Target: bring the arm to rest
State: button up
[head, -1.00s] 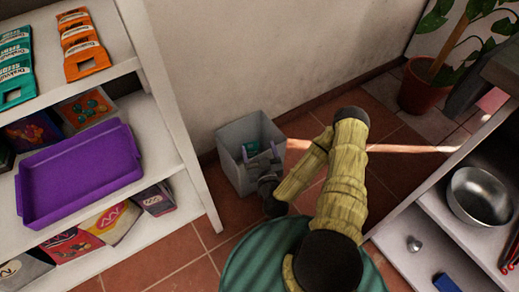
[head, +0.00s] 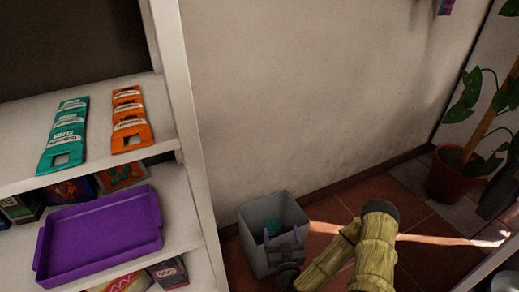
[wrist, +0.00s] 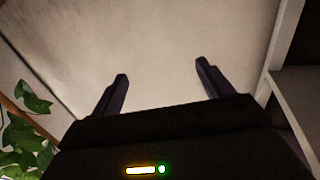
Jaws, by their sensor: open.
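My gripper (head: 288,240) is at the end of my bent, yellow-green arm, in front of or over the grey bin (head: 258,265) on the floor; the head view does not show clearly which. In the wrist view my gripper (wrist: 161,80) has its two dark fingers wide apart with nothing between them, and the pale wall lies beyond.
A white shelf unit (head: 168,70) stands at the left with teal packets (head: 65,135), orange packets (head: 130,118), a purple tray (head: 100,238) and several boxes. A potted plant (head: 452,174) stands at the right by the wall. Tiled floor lies right of the bin.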

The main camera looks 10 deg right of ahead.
jog(key=w+a+r+n+g+y+p, duration=0.2)
jog(key=a+r+n+g+y+p, duration=0.15)
jog(key=n+g+y, duration=0.3)
jog(key=s+d+r+m+g+h+p, duration=0.2)
jog(key=s+r+m+g+h, duration=0.15)
jog(key=s+r, duration=0.55)
jog(key=s+d+r+m+g+h+p, duration=0.1)
jog(key=s+d+r+m+g+h, duration=0.3)
jog(key=r, duration=1)
notch_tip(320, 180, up, 38)
jog(key=s+a+n+g+y+p, duration=0.1)
jog(key=a+p, duration=0.1)
jog(key=p, duration=3.6)
jog(key=shift+s+f+y, duration=0.25)
jog(key=shift+s+y, duration=0.05)
jog(key=shift+s, duration=0.05)
jog(key=shift+d, duration=0.1)
